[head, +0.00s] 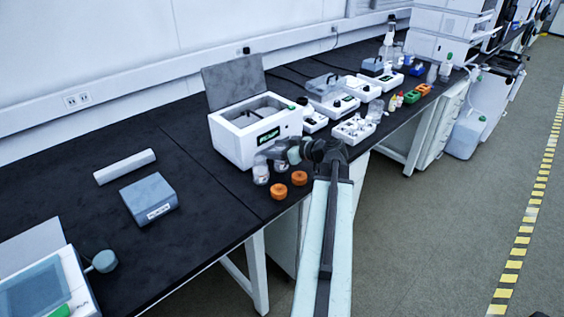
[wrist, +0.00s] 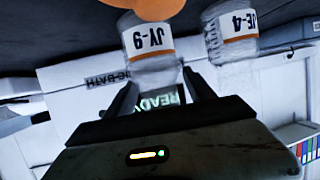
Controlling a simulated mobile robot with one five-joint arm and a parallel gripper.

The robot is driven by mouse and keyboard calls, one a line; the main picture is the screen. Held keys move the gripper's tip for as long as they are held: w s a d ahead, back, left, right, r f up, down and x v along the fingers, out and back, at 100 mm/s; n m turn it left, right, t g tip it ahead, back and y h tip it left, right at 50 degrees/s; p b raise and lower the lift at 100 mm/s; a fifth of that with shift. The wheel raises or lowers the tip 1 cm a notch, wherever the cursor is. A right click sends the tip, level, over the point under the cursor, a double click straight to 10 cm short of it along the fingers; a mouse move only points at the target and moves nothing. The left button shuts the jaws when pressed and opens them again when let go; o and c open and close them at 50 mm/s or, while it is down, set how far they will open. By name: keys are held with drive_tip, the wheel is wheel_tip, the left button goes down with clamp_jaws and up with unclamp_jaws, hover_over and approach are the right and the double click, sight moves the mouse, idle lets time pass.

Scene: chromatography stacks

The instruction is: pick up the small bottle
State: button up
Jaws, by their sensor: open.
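In the wrist view, one bottle (wrist: 150,45) reads JY-9 and the other bottle (wrist: 233,30) appears to read JE-4. In the head view, a clear bottle (head: 261,174) shows below my gripper (head: 277,153); the second bottle is partly hidden by my arm. In the wrist view my gripper (wrist: 160,88) is open, and the JY-9 bottle appears in line with the gap between its fingers. I cannot tell whether its fingers reach around the bottle.
A white bath with a raised lid (head: 232,135) stands behind the bottles.

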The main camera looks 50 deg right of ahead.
drive_tip(key=shift+w, duration=0.1)
clamp_jaws()
drive_tip(key=shift+r+p, duration=0.5)
drive_tip(key=shift+p, duration=0.05)
wheel_tip(320, 180, up, 3)
drive_tip(key=p, duration=0.3)
drive_tip(key=shift+r, duration=0.2)
drive_tip(key=s+d+p, duration=0.1)
drive_tip(key=s+d, duration=0.2)
drive_tip(key=s, duration=0.5)
drive_tip(key=s+d, duration=0.3)
drive_tip(key=s, duration=0.4)
wheel_tip(320, 180, up, 14)
drive_tip(key=p, duration=1.3)
drive_tip(key=shift+r+p, duration=0.15)
drive_tip(key=shift+p, duration=0.25)
